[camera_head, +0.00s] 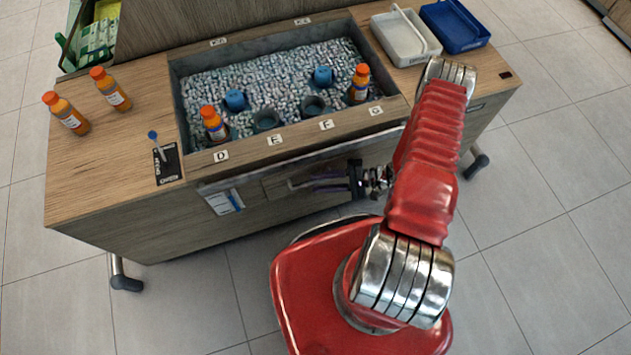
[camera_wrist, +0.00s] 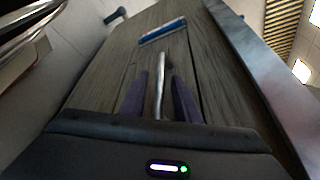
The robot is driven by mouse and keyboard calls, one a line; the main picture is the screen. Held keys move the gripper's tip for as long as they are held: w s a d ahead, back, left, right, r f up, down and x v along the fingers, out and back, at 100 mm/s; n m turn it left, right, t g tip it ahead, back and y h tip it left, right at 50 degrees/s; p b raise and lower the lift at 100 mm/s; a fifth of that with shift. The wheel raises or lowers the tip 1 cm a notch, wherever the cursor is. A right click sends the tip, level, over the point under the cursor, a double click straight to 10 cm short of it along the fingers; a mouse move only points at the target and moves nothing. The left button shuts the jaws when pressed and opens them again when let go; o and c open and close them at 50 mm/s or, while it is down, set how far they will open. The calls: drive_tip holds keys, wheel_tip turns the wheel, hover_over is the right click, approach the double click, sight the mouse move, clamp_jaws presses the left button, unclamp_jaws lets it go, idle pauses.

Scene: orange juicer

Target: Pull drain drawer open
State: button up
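The drain drawer (camera_head: 276,189) is a wooden panel in the front of the cart, below the ice basin. It looks flush with the cart front. Its metal bar handle (camera_head: 299,184) sticks out toward my gripper (camera_head: 330,182). In the wrist view the handle (camera_wrist: 159,88) runs between the two dark purple fingers of my gripper (camera_wrist: 160,92). A narrow gap shows on each side of the bar, so the fingers are around it and apart from it. My red arm hides the right part of the cart front in the head view.
The ice basin (camera_head: 290,144) holds orange bottles and blue and dark cups. Two more bottles (camera_head: 110,88) stand on the left counter. White (camera_head: 405,38) and blue (camera_head: 455,26) trays sit at the back right. A blue-and-white card (camera_head: 225,201) is on the cart front. Floor at left is clear.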

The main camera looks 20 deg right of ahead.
drive_tip(key=shift+x, duration=1.45)
drive_tip(key=shift+c, duration=0.4)
clamp_jaws()
